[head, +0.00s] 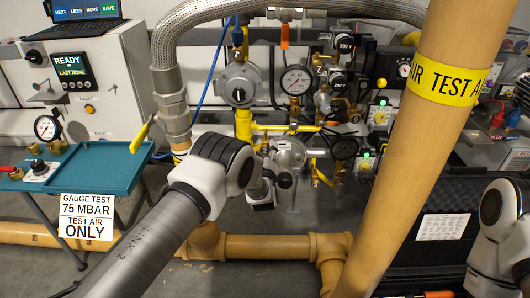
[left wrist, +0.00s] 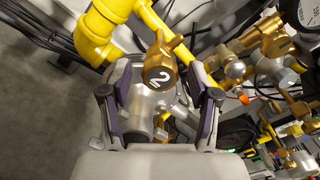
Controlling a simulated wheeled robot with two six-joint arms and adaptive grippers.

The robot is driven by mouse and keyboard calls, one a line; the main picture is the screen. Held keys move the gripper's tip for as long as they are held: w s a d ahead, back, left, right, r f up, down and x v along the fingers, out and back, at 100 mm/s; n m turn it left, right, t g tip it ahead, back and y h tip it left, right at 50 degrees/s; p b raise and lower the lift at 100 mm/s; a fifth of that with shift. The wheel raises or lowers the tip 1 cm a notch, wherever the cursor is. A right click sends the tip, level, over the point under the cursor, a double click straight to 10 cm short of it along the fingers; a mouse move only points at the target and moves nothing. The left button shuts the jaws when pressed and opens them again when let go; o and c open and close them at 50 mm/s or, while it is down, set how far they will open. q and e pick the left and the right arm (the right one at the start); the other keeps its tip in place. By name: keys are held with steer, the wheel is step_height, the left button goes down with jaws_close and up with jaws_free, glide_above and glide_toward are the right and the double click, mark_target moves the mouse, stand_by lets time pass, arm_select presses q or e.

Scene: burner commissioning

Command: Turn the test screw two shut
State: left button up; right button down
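Test screw two is a brass, winged piece (left wrist: 158,72) with a white "2" on its round face, in the left wrist view. It sits just above the gap between my left gripper's fingertips, near a yellow pipe (left wrist: 97,35). My left gripper (left wrist: 160,92) is open, its two dark fingers spread apart. I see no contact between the fingers and the screw. A silver rounded body (left wrist: 150,105) shows between the fingers. In the head view, my left arm largely hides this area and I cannot pick out the screw. My right gripper is out of view.
Brass fittings (left wrist: 270,45) and hoses crowd the right of the left wrist view. In the head view, a thick tan pipe (head: 410,150) with a yellow band stands right of centre. A teal tray (head: 100,165) and control box (head: 85,75) are at left.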

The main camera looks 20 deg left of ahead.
arm_select(q)
steer(key=v, duration=1.2)
